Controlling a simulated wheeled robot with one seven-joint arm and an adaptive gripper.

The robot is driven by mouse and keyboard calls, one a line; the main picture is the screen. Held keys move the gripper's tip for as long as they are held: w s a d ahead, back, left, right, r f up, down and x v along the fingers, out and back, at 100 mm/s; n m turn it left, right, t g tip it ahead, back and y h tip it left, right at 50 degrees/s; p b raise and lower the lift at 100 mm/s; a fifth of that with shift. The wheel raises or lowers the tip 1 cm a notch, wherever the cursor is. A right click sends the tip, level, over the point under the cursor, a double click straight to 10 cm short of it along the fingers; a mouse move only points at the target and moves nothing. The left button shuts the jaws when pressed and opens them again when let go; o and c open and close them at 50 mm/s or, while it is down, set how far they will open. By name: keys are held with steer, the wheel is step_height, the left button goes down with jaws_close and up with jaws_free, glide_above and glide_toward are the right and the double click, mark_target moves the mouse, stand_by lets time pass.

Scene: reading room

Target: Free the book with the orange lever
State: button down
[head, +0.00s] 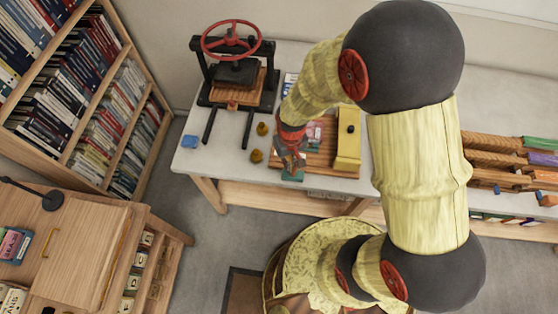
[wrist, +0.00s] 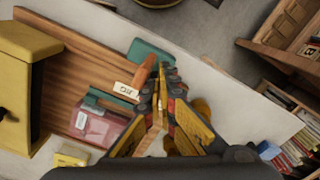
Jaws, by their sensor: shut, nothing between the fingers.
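My gripper (head: 291,160) is over the front left end of a wooden board on the white table. In the wrist view its fingers (wrist: 166,82) are together with nothing between them. An orange-brown bar (wrist: 146,70) lies right beside the fingertips; I cannot tell whether they touch or whether it is a lever. A teal block (wrist: 148,53) lies by the tips, and also shows in the head view (head: 292,177). A pink-red book (wrist: 103,127) with a green edge lies on the board. At the far right, an orange piece (head: 548,200) sits by wooden holders with books.
A yellow box (head: 348,140) stands on the wooden board (head: 322,157). A black press (head: 236,75) with a red wheel stands at the back left. Two brownish-yellow knobs (head: 256,155) and a blue block (head: 189,141) are on the table. Bookshelves (head: 90,90) rise at left.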

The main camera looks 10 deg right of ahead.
steer(key=shift+s+d, duration=0.25)
steer(key=shift+d, duration=0.3)
steer(key=shift+a, duration=0.1)
steer(key=shift+w+a, duration=0.3)
steer(key=shift+a, duration=0.35)
step_height(320, 180, up, 10)
steer(key=p, duration=0.8)
